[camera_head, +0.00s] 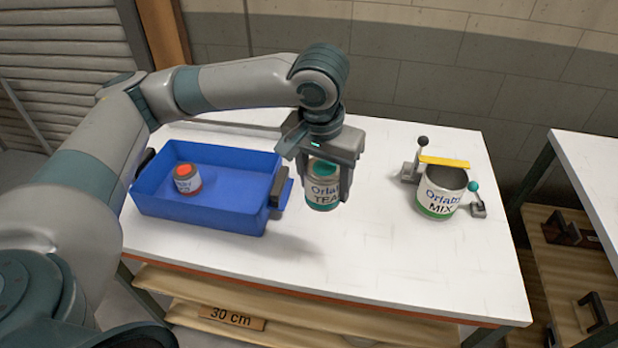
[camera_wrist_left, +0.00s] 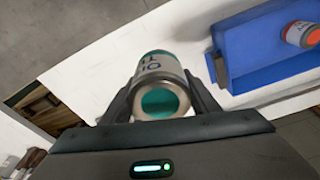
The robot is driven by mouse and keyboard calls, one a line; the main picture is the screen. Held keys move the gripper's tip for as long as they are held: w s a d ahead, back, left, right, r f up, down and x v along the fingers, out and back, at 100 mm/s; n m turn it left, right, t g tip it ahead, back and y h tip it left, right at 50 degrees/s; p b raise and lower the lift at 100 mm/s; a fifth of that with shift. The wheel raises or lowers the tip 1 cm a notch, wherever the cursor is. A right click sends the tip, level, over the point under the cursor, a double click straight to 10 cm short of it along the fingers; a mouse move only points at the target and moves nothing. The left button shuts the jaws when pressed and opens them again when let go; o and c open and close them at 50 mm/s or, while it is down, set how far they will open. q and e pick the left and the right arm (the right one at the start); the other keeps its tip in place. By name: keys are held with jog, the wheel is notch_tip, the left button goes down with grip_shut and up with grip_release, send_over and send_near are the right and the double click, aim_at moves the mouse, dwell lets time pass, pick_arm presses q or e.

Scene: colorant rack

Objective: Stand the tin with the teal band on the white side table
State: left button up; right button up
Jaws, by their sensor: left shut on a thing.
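The tin with the teal band (camera_head: 322,193) is upright in my left gripper (camera_head: 323,185) in the head view, above the white table. Its label reads "Orlat..." and "TEA", partly covered by a finger. My left gripper is shut on it, with a finger on either side. In the left wrist view the tin (camera_wrist_left: 159,95) shows its teal-centred end between the fingers. The white side table (camera_head: 585,170) is probably the white top at the right edge, only partly in view. My right gripper is not in view.
A blue crate (camera_head: 215,213) holds a red-topped tin (camera_head: 187,180) to the left of my gripper. A "MIX" pot (camera_head: 440,192) stands at the table's right, with a yellow bar and knobbed levers. The table's front middle is clear. A gap separates the two white tops.

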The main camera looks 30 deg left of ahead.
pick_arm(q)
jog(key=shift+a, duration=0.15)
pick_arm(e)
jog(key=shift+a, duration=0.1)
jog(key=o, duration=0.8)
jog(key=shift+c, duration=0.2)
pick_arm(q)
jog(key=s+d+f+m+p, duration=0.1)
jog(key=d+f+m, duration=0.2)
jog(key=d+f, duration=0.2)
jog(key=s+d+f+m+p, duration=0.1)
jog(key=s+d+f+m, duration=0.1)
jog(key=d+f, duration=0.3)
notch_tip(320, 180, down, 3)
jog(key=shift+s+d+f+m+h, duration=0.1)
jog(key=shift+s+d+m+h, duration=0.05)
jog(key=shift+s+m+h, duration=0.2)
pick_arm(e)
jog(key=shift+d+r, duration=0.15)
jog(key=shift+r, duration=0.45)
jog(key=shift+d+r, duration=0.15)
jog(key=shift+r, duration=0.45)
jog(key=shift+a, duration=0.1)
